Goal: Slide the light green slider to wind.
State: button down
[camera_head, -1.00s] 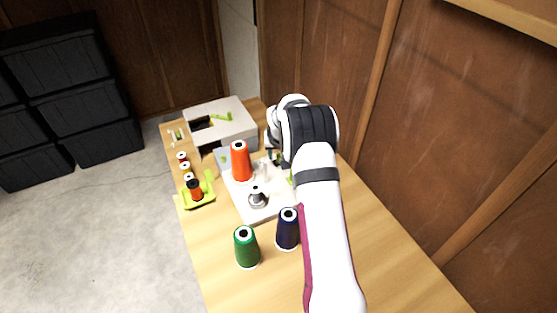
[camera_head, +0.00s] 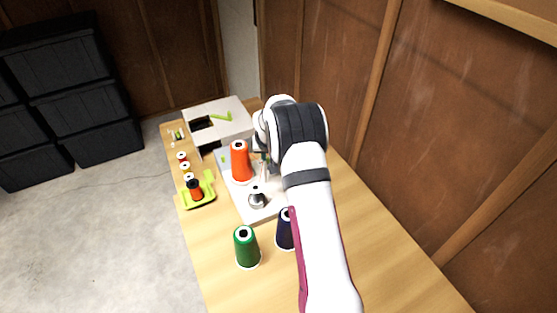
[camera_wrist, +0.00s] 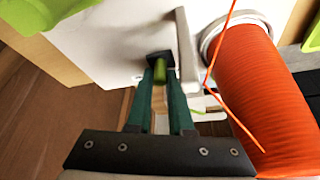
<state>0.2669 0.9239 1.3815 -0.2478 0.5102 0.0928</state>
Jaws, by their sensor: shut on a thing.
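In the wrist view, the light green slider (camera_wrist: 158,72) shows as a small knob between the tips of my gripper (camera_wrist: 160,76). The dark green fingers are shut on it, in front of a white panel (camera_wrist: 105,45). In the head view, my arm covers the slider and the fingertips. A wind marking cannot be made out in either view.
An orange thread cone (camera_head: 240,162) stands close by, and fills the right of the wrist view (camera_wrist: 255,90). A green cone (camera_head: 246,248), a navy cone (camera_head: 283,232) and a light green tray (camera_head: 209,198) are nearby.

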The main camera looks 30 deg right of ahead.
jog(key=shift+a, duration=0.1)
jog(key=c, duration=0.8)
grip_release()
jog(key=shift+r, duration=3.05)
jog(key=shift+r, duration=2)
